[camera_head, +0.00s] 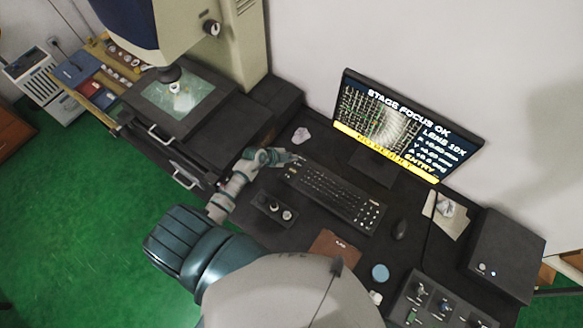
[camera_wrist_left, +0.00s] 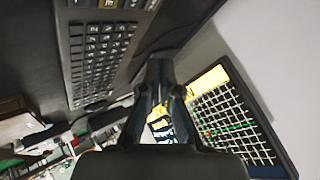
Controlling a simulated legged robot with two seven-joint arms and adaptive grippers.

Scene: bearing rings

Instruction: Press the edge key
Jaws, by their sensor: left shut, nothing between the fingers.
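A black keyboard (camera_head: 330,195) lies on the dark desk in front of the monitor. It also shows at the upper left of the left wrist view (camera_wrist_left: 98,60). Its key labels are too small to read in the head view, so I cannot tell which key is the edge key. My left gripper (camera_head: 293,158) is shut and empty at the keyboard's far left end. In the left wrist view its dark fingers (camera_wrist_left: 158,72) point up, to the right of the keyboard; I cannot tell if they touch anything. My right gripper is not in view.
The monitor (camera_head: 408,128) reads "STAGE FOCUS OK" and "LENS 10X". A small knob box (camera_head: 273,207) sits before the keyboard, a mouse (camera_head: 400,230) to its right. A microscope stage (camera_head: 178,97) stands left, a control panel (camera_head: 437,305) at lower right, a black box (camera_head: 505,252) at right.

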